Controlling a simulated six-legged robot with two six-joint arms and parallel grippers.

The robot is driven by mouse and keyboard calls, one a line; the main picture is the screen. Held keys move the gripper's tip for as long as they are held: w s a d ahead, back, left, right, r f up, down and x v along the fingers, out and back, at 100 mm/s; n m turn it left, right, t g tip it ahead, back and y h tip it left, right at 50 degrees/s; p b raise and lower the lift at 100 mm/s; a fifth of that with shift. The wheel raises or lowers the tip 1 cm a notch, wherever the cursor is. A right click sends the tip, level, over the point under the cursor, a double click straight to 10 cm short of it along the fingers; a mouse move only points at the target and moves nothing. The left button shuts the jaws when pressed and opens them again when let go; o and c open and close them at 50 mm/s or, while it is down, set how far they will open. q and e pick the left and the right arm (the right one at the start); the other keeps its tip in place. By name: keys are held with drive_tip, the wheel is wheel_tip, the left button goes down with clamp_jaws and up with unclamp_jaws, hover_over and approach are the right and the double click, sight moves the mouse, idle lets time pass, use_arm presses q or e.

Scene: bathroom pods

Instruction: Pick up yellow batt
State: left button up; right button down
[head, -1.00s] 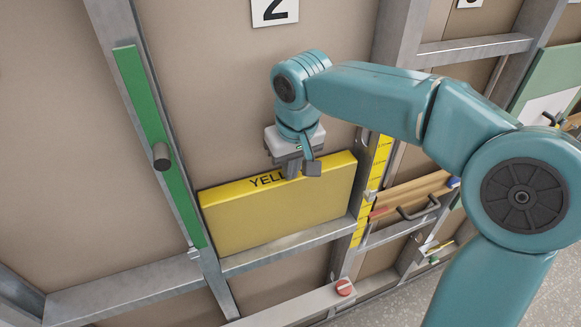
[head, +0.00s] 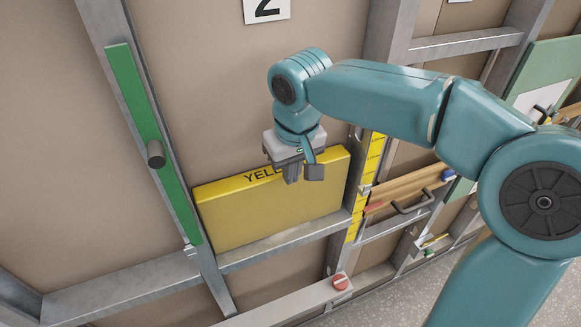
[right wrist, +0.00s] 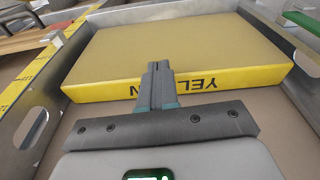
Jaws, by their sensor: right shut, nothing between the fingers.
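The yellow batt (head: 270,212) stands on a metal ledge between two uprights, its lettered top edge facing up. In the right wrist view the batt (right wrist: 190,50) fills the upper middle, with part of its lettering hidden by my fingers. My right gripper (head: 292,178) is shut and empty, pointing down at the batt's lettered top edge. In the right wrist view its closed fingers (right wrist: 158,72) overlap that edge; I cannot tell whether they touch it. My left gripper is not in view.
A green strip (head: 140,120) with a dark knob (head: 156,154) runs along the left upright. A yellow ruler-like strip (head: 366,185) and wooden pieces (head: 405,190) are right of the batt. A red round knob (head: 341,282) sits on the lower rail.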

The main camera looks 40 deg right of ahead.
drive_tip(key=s+a+b, duration=0.2)
drive_tip(key=s+b, duration=0.1)
drive_tip(key=s, duration=0.8)
drive_tip(key=p, duration=0.4)
approach(275, 176)
drive_tip(key=f, duration=0.1)
drive_tip(key=w+f, duration=0.1)
drive_tip(key=f, duration=0.3)
drive_tip(key=shift+w+d+f, duration=0.15)
drive_tip(key=shift+w+f, duration=0.1)
drive_tip(key=shift+w, duration=0.15)
drive_tip(key=shift+s+f+b, duration=0.2)
drive_tip(key=shift+f+b, duration=0.15)
drive_tip(key=shift+f, duration=0.55)
drive_tip(key=shift+s, duration=0.1)
drive_tip(key=shift+f, duration=0.1)
